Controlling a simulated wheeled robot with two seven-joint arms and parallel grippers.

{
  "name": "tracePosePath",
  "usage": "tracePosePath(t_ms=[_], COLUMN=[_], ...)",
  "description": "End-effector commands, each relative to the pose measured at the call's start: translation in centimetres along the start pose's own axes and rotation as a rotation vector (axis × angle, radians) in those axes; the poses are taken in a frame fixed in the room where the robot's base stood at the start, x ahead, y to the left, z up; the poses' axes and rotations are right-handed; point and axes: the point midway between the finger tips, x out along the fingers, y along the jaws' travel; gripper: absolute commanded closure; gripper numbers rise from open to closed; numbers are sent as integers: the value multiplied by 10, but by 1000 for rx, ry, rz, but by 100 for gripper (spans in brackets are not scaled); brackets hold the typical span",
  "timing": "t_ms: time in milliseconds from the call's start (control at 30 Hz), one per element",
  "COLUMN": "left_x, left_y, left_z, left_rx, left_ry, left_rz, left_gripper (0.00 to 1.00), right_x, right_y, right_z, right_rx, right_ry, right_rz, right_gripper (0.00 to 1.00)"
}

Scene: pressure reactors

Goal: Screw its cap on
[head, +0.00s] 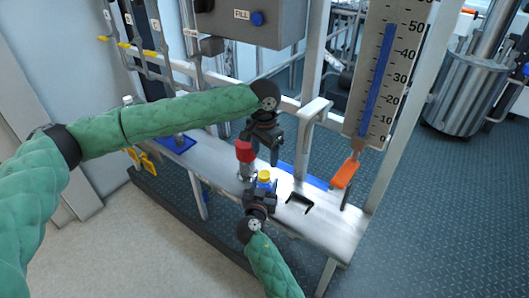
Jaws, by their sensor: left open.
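A small blue container (264,185) with a yellow cap (264,175) on top stands upright above the steel bench. Whether the cap is fully seated is too small to tell. My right gripper (262,192), reaching up from the bottom, appears shut on the blue container, though its fingers partly hide it. My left gripper (272,147) comes in from the left and points down. It is open and empty, above and slightly to the right of the yellow cap, apart from it.
A red-topped fitting (245,151) stands on the bench (222,160) just left of my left gripper. A black bracket (300,202) lies to the right. An orange handle (345,172) sits below the level gauge (385,75). Steel posts stand behind.

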Motion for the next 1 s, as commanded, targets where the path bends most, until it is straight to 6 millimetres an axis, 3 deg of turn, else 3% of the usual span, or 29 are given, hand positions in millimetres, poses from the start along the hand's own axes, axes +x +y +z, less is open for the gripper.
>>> tracePosePath(t_ms=[100, 133, 233, 633, 1000], left_x=[0, 0, 0, 2, 14], left_y=[0, 0, 0, 0, 0], left_z=[0, 0, 0, 0, 0], left_rx=[-1, -1, -1, -2, -2], left_ry=[0, 0, 0, 0, 0], left_rz=[0, 0, 0, 0, 0], left_gripper=[37, 37, 37, 37, 37], right_x=[0, 0, 0, -6, -57], right_y=[0, 0, 0, 0, 0], right_z=[0, 0, 0, 2, 2], right_rx=[0, 0, 0, 0, 1], right_ry=[0, 0, 0, -1, -2], right_rz=[0, 0, 0, 0, 0], right_gripper=[100, 47, 27, 25, 25])
